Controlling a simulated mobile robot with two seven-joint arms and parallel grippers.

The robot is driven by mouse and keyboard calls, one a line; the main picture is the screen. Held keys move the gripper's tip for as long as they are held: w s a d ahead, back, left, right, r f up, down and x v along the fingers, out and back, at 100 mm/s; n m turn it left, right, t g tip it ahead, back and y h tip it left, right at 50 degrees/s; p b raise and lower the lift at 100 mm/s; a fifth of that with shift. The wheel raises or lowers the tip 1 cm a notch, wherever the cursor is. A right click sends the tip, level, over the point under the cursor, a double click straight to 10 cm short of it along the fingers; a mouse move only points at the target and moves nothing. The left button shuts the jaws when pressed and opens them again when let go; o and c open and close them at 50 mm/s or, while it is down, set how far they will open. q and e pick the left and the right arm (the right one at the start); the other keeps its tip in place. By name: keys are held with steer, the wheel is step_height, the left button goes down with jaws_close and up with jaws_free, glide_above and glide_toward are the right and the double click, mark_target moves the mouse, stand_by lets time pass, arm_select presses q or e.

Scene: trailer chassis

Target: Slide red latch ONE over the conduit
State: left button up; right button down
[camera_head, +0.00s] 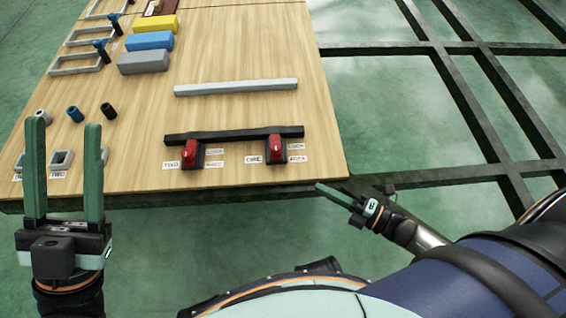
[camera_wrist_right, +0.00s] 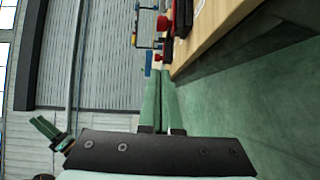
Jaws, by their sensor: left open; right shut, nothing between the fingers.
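Red latch ONE (camera_head: 275,147) sits in a dark block near the front right of the wooden table, beside a label reading ONE. A second red latch (camera_head: 191,152) sits to its left, by a label that looks like TWO. A long black bar (camera_head: 235,134), which looks like the conduit, runs across both latch blocks. My right gripper (camera_head: 322,187) is shut and empty, just off the table's front edge, right of and nearer than latch ONE. Red parts (camera_wrist_right: 163,23) show beyond its fingers in the right wrist view. My left gripper (camera_head: 63,124) is open and empty, upright at the table's front left.
A grey bar (camera_head: 236,87) lies behind the black bar on the table (camera_head: 230,55). Dark tubes (camera_head: 75,114), grey frames (camera_head: 75,63) and grey, blue and yellow blocks (camera_head: 150,41) stand on the left. A dark chassis frame (camera_head: 470,85) extends right of the table.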

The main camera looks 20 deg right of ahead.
mark_target(275, 144)
steer(key=shift+w, duration=0.15)
steer(key=b+x, duration=0.2)
steer(key=x, duration=0.7)
steer(key=w+b, duration=0.1)
steer(key=w, duration=0.2)
steer(key=shift+w+a+f, duration=0.1)
steer(key=shift+w+f, duration=0.05)
steer(key=shift+w, duration=0.05)
arm_select(q)
steer(key=shift+w+d+f+b, duration=0.1)
steer(key=shift+f+b, duration=0.05)
steer(key=shift+f, duration=0.8)
steer(key=shift+d+f+b, duration=0.1)
steer(key=shift+f+b, duration=0.05)
steer(key=shift+f, duration=0.8)
arm_select(e)
steer(key=shift+w, duration=0.55)
